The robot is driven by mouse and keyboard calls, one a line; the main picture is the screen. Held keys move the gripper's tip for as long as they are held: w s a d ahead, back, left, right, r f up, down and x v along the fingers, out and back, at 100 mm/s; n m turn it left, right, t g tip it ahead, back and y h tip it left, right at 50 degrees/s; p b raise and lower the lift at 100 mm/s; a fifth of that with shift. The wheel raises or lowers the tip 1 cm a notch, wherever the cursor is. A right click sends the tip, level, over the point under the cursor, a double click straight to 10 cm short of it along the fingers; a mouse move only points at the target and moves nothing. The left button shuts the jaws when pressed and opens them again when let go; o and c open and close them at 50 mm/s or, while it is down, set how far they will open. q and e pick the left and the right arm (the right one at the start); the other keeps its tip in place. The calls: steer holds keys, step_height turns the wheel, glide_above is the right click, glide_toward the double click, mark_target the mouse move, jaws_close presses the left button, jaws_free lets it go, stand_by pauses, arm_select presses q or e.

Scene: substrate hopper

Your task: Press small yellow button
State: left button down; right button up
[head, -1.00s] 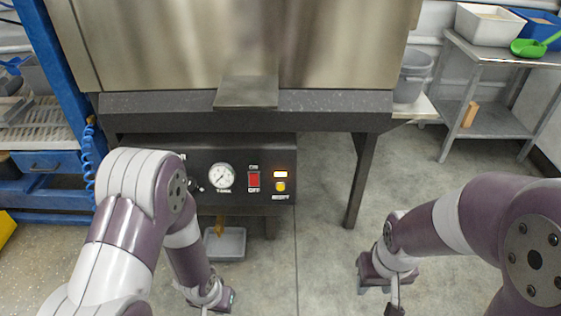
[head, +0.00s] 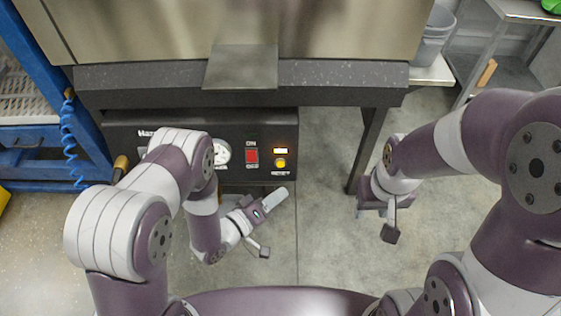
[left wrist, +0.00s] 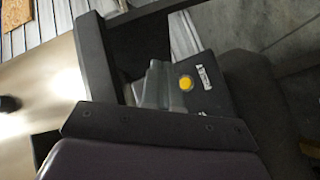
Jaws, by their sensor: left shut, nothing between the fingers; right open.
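The small yellow button (head: 281,163) sits at the right end of the black control panel (head: 190,122), below a small lit display and above a reset label. It also shows in the left wrist view (left wrist: 185,83), uncovered. My left gripper (head: 281,195) is shut and empty, just below the button in the head view and pointing up and right. In the left wrist view its grey fingers (left wrist: 155,86) are left of the button; I cannot tell the remaining gap. My right gripper (head: 371,208) is open, right of the panel near the hopper leg; its fingertips are mostly hidden.
A red on/off switch (head: 252,157) is left of the button, and a white gauge (head: 223,152) is partly behind my left arm. The steel hopper's dark frame (head: 330,84) overhangs the panel. A blue rack (head: 40,150) stands left.

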mark_target(281, 164)
arm_select(q)
steer(key=w+f+b, duration=0.2)
steer(key=w+b, duration=0.2)
steer(key=w, duration=0.4)
steer(key=shift+w+f+b, duration=0.2)
steer(key=shift+f+b, duration=0.2)
steer(key=shift+w, duration=0.1)
stand_by(1.8)
steer(key=shift+w+f, duration=0.15)
steer(key=shift+w, duration=0.1)
